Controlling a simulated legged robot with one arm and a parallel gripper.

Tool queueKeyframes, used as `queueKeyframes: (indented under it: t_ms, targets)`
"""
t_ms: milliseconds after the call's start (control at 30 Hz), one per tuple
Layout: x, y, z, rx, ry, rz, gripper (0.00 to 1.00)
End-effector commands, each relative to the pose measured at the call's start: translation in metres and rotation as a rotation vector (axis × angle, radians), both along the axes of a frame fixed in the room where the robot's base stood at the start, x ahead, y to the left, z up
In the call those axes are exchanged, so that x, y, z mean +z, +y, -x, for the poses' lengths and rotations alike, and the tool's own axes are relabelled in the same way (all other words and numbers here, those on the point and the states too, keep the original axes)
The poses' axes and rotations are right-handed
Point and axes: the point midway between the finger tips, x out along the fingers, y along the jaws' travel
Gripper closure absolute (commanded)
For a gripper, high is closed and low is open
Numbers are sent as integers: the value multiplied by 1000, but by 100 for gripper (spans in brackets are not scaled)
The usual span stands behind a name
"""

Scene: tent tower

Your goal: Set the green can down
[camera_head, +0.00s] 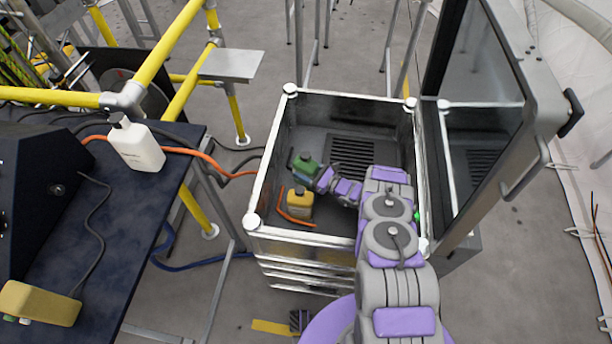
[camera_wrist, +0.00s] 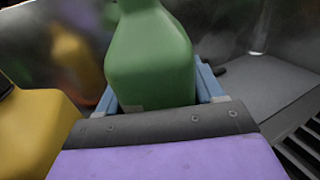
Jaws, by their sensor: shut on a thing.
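The green can (camera_head: 305,165) is a small jerrycan-like bottle with a dark cap, inside the open metal box. My gripper (camera_head: 322,176) is shut on it, with the arm reaching in over the box's front right side. In the wrist view the green can (camera_wrist: 150,60) stands between the blue-grey fingers of my gripper (camera_wrist: 158,88). It looks upright. Its base is hidden behind the gripper, so I cannot tell if it touches the floor.
A yellow can (camera_head: 299,202) stands close by in the box, left in the wrist view (camera_wrist: 35,125). An orange strip (camera_head: 290,215) lies beside it. The metal box (camera_head: 258,190) has raised walls and a floor grate (camera_head: 352,158). Its open lid (camera_head: 480,110) stands at the right.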

Motion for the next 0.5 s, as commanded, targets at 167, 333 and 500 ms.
queueKeyframes:
  t_ms: [167, 333, 500]
  targets:
    - [-25, 0, 0, 0, 0, -1, 89]
    - [-29, 0, 0, -1, -2, -1, 89]
    - [-29, 0, 0, 0, -1, -1, 27]
